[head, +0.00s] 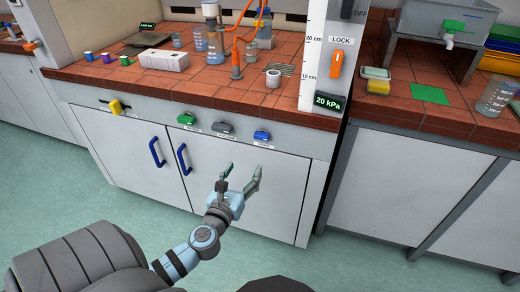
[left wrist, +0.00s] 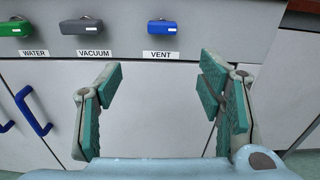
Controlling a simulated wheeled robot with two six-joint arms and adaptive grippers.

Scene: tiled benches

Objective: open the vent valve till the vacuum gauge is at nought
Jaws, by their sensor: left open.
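The blue vent valve (head: 262,135) is on the bench's front panel, rightmost of a row of three handles. In the left wrist view the vent valve (left wrist: 162,27) lies level above its VENT label, ahead of the fingers. The vacuum gauge (head: 327,103) is a small dark display at the base of the white post and reads 20 kPa. My left gripper (head: 240,178) is open and empty, below and in front of the valve, not touching it. In the left wrist view the open left gripper (left wrist: 162,95) has its fingers either side of the view. My right gripper is not seen.
Left of the vent valve are the grey vacuum handle (head: 222,127) and the green water handle (head: 186,118). A yellow handle (head: 115,106) is farther left. An orange lock switch (head: 337,63) is on the post. Blue door handles (head: 157,152) stick out below. Glassware stands on the tiled bench (head: 200,78).

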